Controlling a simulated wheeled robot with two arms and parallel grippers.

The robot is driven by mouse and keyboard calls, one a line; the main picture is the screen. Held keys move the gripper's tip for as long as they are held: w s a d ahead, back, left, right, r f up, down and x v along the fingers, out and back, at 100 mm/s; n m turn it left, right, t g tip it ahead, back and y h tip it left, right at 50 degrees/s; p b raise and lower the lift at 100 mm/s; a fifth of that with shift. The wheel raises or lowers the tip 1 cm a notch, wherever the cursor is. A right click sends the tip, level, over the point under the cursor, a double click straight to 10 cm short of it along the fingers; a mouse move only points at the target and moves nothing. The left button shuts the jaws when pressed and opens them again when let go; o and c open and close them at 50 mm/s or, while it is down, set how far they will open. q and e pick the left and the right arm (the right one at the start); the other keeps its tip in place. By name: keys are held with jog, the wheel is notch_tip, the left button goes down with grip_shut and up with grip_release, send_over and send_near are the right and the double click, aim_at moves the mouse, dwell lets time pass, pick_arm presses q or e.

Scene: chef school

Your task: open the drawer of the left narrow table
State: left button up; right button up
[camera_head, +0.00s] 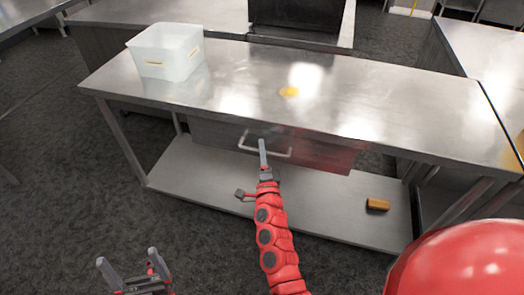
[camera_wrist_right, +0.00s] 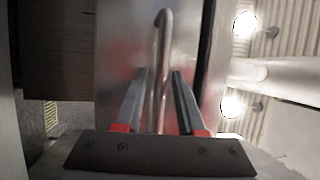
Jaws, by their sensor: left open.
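The narrow steel table (camera_head: 330,103) spans the middle of the head view. Its drawer (camera_head: 215,132) sits under the front edge of the top and looks shut. A bar handle (camera_head: 282,154) stands out from the drawer front. My right gripper (camera_head: 263,150) is at the handle. In the right wrist view, the open fingers of my right gripper (camera_wrist_right: 159,80) straddle the handle bar (camera_wrist_right: 162,45), with gaps on both sides. My left gripper (camera_head: 128,262) is open and empty at lower left, over the floor, away from the table.
A translucent white bin (camera_head: 165,58) stands on the tabletop at left, and a yellow patch (camera_head: 289,92) lies near the middle. A brown block (camera_head: 377,204) lies on the lower shelf (camera_head: 185,185). Another steel table (camera_head: 480,45) stands at right. Carpet at left is clear.

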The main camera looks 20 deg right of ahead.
grip_shut()
dwell(1.2)
